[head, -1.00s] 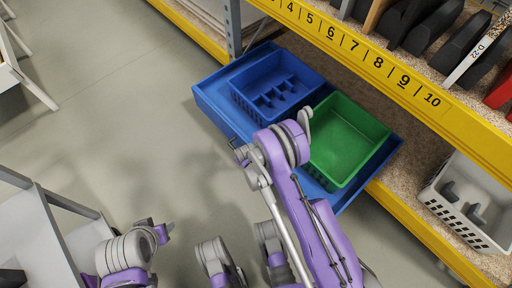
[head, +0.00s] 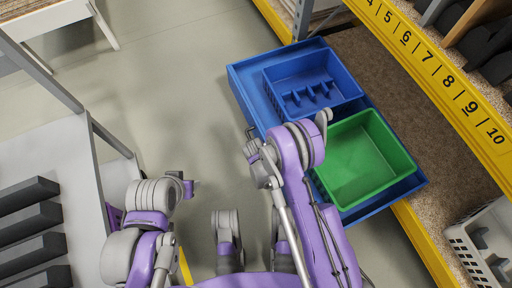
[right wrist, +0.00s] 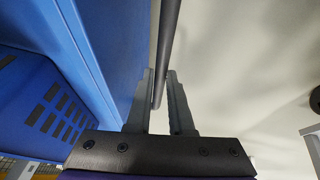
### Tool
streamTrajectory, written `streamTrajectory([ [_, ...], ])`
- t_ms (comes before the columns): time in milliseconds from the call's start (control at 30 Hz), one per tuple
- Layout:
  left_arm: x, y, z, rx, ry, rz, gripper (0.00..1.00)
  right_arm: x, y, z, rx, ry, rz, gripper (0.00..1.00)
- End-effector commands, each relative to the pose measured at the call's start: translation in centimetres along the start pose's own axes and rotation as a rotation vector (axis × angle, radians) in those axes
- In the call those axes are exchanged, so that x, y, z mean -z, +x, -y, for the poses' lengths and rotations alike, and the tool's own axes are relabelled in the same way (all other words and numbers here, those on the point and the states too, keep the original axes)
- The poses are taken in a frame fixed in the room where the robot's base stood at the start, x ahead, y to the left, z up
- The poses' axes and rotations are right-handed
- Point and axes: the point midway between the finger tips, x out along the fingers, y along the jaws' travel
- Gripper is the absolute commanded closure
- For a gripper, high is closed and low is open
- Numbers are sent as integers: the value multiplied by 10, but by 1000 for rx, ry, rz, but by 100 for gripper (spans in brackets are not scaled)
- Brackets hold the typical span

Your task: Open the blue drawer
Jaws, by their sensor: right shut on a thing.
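The blue drawer (head: 243,90) stands pulled out from the shelf, with a blue bin (head: 335,70) and a green bin (head: 360,160) in it. Its blue front fills the left of the right wrist view (right wrist: 108,40). My right gripper (head: 250,145) is at the drawer's front. In the right wrist view its two fingers (right wrist: 159,90) are shut on a dark bar handle (right wrist: 168,40) beside the blue front. My left gripper (head: 190,187) is away from the drawer, at the lower left; its fingers are too small to read.
The yellow shelf rail (head: 445,75) with numbers runs above the drawer at the right. A white crate (head: 485,245) sits on the lower shelf. A grey table (head: 50,150) with several dark bars stands at the left. The floor (head: 185,90) left of the drawer is clear.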

Motion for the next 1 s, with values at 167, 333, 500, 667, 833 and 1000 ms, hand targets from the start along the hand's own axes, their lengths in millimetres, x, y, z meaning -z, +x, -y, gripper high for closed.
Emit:
streamTrajectory([
  [167, 0, 0, 0, 0, 0, 0, 50, 0, 0, 0, 1, 0, -1, 73],
  [333, 0, 0, 0, 0, 0, 0, 50, 0, 0, 0, 1, 0, -1, 50],
  [500, 0, 0, 0, 0, 0, 0, 50, 0, 0, 0, 1, 0, -1, 50],
  [667, 0, -1, 0, 0, 0, 0, 50, 0, -6, 0, 1, 0, -1, 50],
  [833, 1, -8, 0, 0, 0, 0, 50, 1, -34, 0, 2, -1, -1, 50],
  [1000, 3, -16, 0, 0, 0, -1, 50, 1, -70, 0, 2, -2, -1, 50],
])
